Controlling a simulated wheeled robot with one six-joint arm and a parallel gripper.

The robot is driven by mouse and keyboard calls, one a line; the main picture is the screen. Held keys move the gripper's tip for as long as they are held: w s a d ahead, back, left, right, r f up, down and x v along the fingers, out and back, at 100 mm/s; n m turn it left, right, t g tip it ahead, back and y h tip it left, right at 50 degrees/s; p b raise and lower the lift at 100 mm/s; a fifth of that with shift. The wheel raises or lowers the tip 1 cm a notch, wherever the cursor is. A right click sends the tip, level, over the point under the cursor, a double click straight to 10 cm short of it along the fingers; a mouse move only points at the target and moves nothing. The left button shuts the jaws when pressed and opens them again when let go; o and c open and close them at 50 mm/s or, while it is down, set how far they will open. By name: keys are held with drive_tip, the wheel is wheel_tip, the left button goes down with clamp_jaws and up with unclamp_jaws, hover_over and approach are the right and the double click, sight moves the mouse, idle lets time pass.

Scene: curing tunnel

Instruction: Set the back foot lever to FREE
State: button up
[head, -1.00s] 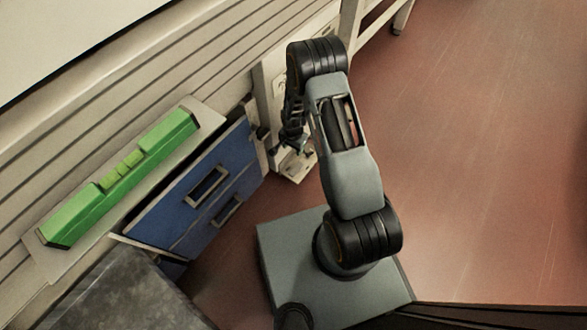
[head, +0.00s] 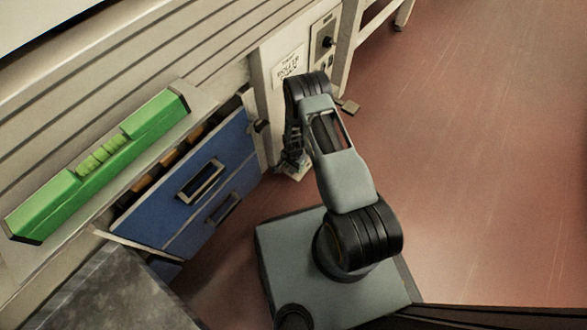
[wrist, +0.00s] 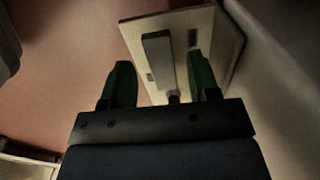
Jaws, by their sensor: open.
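The foot lever (wrist: 157,58) is a dark grey bar on a pale plate (wrist: 218,22) in the wrist view. The plate has small dark marks, too small to read, so I cannot tell which setting the lever points to. My gripper (wrist: 162,82) is open, its two green fingertips on either side of the lever's near part. I cannot tell whether either finger touches it. In the head view my gripper (head: 291,164) is low beside the machine's pale post, and my arm largely hides the plate and lever.
A blue drawer unit (head: 170,213) with a green box (head: 155,117) above it stands left of my arm. A sign (head: 289,66) and a control panel (head: 325,43) are on the post behind. A small block (head: 350,107) lies right of the arm. Red floor is clear at right.

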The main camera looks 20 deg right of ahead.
drive_tip(key=shift+f, duration=0.8)
drive_tip(key=shift+c, duration=0.3)
drive_tip(key=c, duration=0.9)
drive_tip(key=shift+o, duration=0.2)
